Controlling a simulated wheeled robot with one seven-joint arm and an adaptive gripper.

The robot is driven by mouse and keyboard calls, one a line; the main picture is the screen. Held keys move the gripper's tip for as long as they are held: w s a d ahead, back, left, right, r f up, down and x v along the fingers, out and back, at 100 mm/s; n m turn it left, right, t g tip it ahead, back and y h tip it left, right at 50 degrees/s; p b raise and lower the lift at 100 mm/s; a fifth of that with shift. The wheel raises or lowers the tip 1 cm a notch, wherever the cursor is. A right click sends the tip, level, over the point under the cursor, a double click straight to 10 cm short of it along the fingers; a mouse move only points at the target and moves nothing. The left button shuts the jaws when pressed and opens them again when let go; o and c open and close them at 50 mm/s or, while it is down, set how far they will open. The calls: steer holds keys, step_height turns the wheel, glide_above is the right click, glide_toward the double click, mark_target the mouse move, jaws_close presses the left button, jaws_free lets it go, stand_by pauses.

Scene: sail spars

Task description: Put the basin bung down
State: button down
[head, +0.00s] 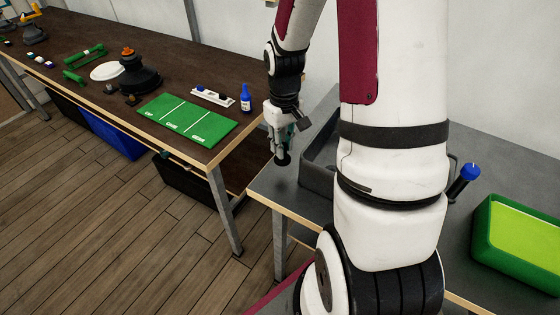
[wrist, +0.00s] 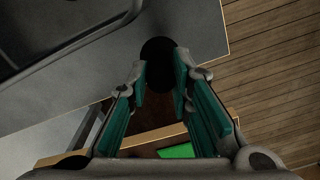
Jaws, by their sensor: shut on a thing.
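The basin bung (head: 283,158) is a small black piece with a round disc, held at the tips of my gripper (head: 282,145). In the wrist view the bung (wrist: 158,50) sits between the teal-padded fingers of my gripper (wrist: 161,72), its disc showing beyond the fingertips. The bung is over the grey worktop (head: 270,185) near its edge; I cannot tell whether it touches the surface. The grey basin (head: 318,165) lies just right of it, partly hidden behind my arm; its rim (wrist: 75,42) shows at upper left in the wrist view.
A dark bench (head: 120,50) at the left holds a green mat (head: 188,121), a blue bottle (head: 246,98), a white tray (head: 212,97) and black fittings (head: 139,77). A green tub (head: 510,240) and a blue-topped item (head: 465,178) stand on the grey worktop's right side.

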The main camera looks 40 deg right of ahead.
steer(key=shift+f, duration=2.75)
steer(key=shift+f, duration=0.1)
steer(key=c, duration=1.4)
jaws_free()
steer(key=shift+c, duration=0.2)
step_height(320, 180, up, 12)
steer(key=shift+d+r, duration=0.1)
steer(key=s+a+r+t, duration=0.2)
steer(key=s+a+r, duration=0.4)
steer(key=a+r, duration=0.2)
steer(key=s+a+r+t, duration=0.3)
steer(key=s+a+r, duration=0.4)
steer(key=r, duration=0.4)
steer(key=shift+s+a+n+t, duration=0.25)
steer(key=shift+a+n+t, duration=0.05)
steer(key=shift+a, duration=0.4)
